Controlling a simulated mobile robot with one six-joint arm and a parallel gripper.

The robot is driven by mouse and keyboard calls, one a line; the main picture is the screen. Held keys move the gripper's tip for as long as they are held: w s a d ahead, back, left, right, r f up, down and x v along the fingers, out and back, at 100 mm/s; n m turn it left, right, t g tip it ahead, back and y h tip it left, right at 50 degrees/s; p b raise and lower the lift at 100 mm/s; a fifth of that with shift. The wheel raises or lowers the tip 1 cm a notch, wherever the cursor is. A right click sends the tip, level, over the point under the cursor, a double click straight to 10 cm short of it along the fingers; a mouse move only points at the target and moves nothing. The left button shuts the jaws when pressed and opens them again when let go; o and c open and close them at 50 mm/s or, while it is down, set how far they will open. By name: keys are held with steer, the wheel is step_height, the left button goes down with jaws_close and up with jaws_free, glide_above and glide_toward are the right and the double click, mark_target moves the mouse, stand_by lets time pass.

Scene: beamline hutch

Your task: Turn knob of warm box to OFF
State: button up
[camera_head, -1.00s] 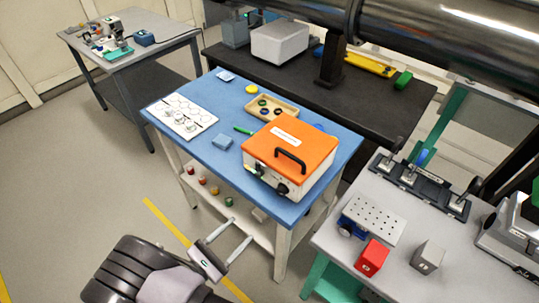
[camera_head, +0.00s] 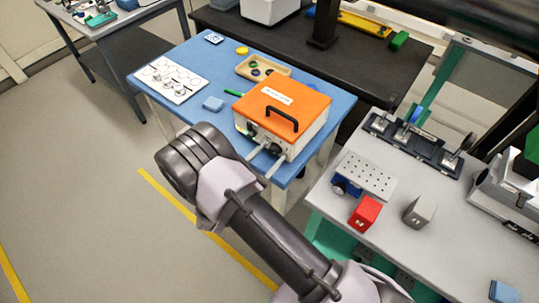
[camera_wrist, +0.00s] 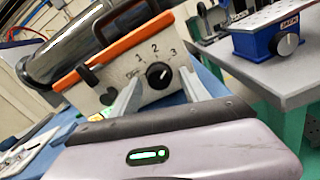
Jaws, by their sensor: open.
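The warm box (camera_head: 284,112) is white with an orange lid and a black top handle, and stands at the front right of the blue table. Its black knob (camera_wrist: 158,75) is on the front face in the wrist view, with marks 1, 2 and 3 around its upper side. A small pale mark shows on the knob, but its exact setting is hard to read. Contact cannot be told.
A black heart-shaped part (camera_wrist: 88,74) sits left of the knob. A grey bench (camera_head: 395,215) with a red block (camera_head: 365,212) stands at right.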

jaws_close()
steer(key=shift+n, duration=0.3)
steer(key=n+p, duration=0.1)
steer(key=n, duration=0.4)
steer(key=shift+s+d+n, duration=0.1)
steer(key=shift+n, duration=0.3)
steer(key=n+p, duration=0.1)
steer(key=n, duration=0.4)
steer(key=shift+r, duration=0.1)
steer(key=n+p, duration=0.1)
steer(key=n, duration=0.5)
steer(key=shift+s+d+n, duration=0.1)
steer(key=shift+n, duration=0.2)
steer(key=n, duration=0.5)
steer(key=shift+r+n, duration=0.15)
steer(key=shift+n, duration=0.25)
steer(key=shift+p, duration=0.3)
